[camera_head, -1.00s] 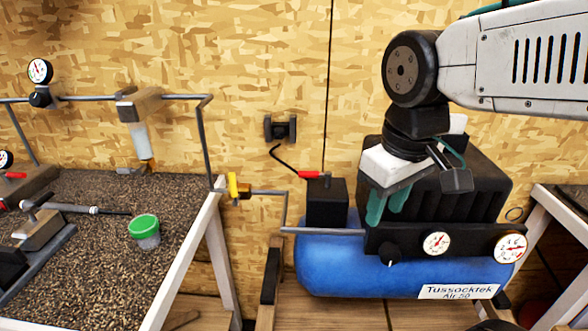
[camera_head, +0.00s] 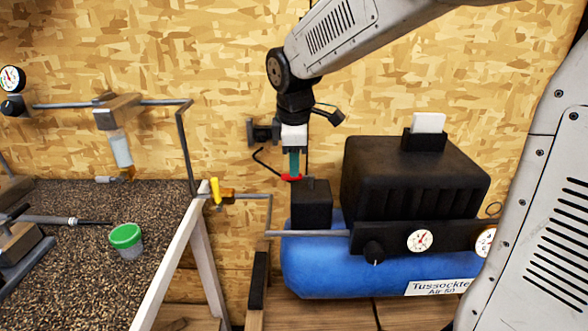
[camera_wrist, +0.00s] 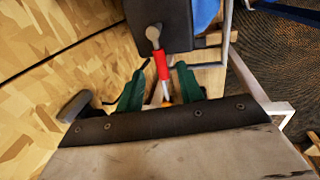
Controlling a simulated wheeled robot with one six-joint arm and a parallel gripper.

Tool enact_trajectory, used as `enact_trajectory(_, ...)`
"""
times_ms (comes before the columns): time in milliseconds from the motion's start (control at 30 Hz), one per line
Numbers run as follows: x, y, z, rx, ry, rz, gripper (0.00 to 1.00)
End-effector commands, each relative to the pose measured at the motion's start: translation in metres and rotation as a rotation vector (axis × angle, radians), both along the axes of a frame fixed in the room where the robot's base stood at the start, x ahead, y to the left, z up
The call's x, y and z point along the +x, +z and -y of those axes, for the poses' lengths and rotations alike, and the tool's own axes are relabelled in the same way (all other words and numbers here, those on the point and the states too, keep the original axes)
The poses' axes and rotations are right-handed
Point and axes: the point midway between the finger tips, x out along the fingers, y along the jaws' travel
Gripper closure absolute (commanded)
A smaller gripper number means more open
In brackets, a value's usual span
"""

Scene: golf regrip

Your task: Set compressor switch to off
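The compressor is a blue tank (camera_head: 330,268) with a black ribbed housing (camera_head: 415,185). A black box (camera_head: 312,203) stands on its left end and bears a red-handled lever (camera_head: 291,178), which also shows in the wrist view (camera_wrist: 162,66). A white rocker-like piece (camera_head: 428,123) sits on top of the housing; I cannot tell which part is the switch. My gripper (camera_head: 294,173) points down at the red handle. In the wrist view its green fingers (camera_wrist: 163,72) are apart, with the red handle between them and gaps on both sides.
A black knob (camera_head: 373,252) and a round gauge (camera_head: 420,240) are on the compressor's front. A grey pipe leads left to a yellow valve handle (camera_head: 215,191). The wall is close behind my gripper.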

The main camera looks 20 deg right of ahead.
Motion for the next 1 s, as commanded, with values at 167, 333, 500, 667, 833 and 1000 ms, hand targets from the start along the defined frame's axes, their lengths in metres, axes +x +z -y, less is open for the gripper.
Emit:
enact_trajectory(167, 0.004, -0.024, 0.002, 0.000, -0.001, -0.002, 0.63)
enact_trajectory(333, 0.005, -0.031, 0.003, 0.000, -0.002, -0.001, 0.63)
enact_trajectory(500, 0.005, -0.032, 0.003, 0.000, -0.002, 0.000, 0.63)
enact_trajectory(667, 0.005, -0.031, 0.003, 0.000, -0.002, 0.000, 0.94)
enact_trajectory(833, 0.005, -0.031, 0.003, 0.000, -0.002, 0.000, 1.00)
enact_trajectory(1000, 0.008, -0.031, -0.005, 0.001, 0.026, 0.000, 1.00)
